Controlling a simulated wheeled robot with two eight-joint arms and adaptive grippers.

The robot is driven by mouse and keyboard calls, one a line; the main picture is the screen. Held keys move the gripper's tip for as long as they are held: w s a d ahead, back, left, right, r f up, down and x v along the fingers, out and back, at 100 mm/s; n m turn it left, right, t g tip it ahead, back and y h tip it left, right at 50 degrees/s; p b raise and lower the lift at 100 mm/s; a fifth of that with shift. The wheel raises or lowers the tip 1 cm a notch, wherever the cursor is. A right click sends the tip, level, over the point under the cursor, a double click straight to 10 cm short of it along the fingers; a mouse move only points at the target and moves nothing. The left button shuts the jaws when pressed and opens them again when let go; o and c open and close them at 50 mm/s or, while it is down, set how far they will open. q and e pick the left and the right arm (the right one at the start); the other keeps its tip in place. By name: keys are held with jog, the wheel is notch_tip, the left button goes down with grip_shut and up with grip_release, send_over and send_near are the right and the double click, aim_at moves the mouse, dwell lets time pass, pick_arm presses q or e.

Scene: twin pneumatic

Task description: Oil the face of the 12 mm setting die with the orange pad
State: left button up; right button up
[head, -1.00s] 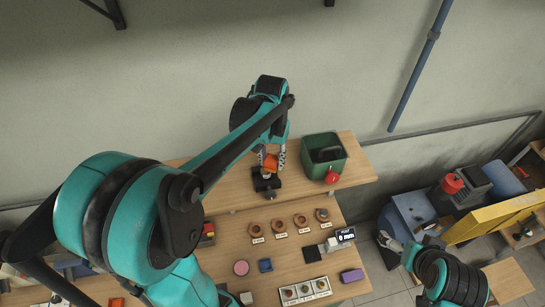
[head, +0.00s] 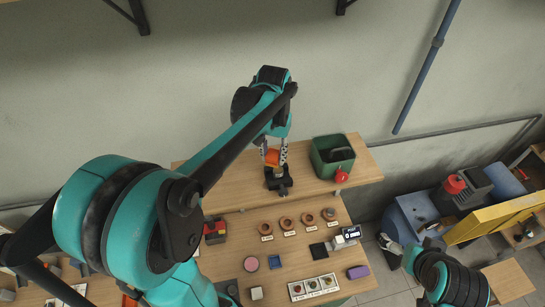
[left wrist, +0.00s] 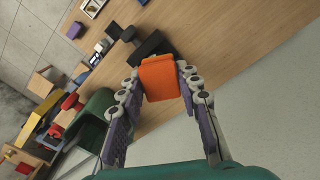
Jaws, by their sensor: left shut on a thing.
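My left gripper (head: 273,158) is shut on the orange pad (head: 271,157), over the rear wooden shelf. The pad also shows in the left wrist view (left wrist: 160,78), between the two fingertips. Just below the pad in the head view stands a black fixture (head: 278,182); it shows beyond the pad in the left wrist view (left wrist: 152,46). I cannot tell whether pad and fixture touch. Several brown rings (head: 286,223) stand behind small labels too small to read, so I cannot tell which die is the 12 mm one. My right gripper (head: 388,243) is at the right, its opening unclear.
A green bin (head: 332,155) with a red knob (head: 341,176) stands right of the fixture. On the lower table are a white tray (head: 313,287) of round parts, a small display (head: 350,232), a pink disc (head: 251,264) and a purple block (head: 358,272).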

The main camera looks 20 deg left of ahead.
pick_arm(q)
jog(key=shift+r+p, duration=0.45)
jog(key=shift+r, duration=0.95)
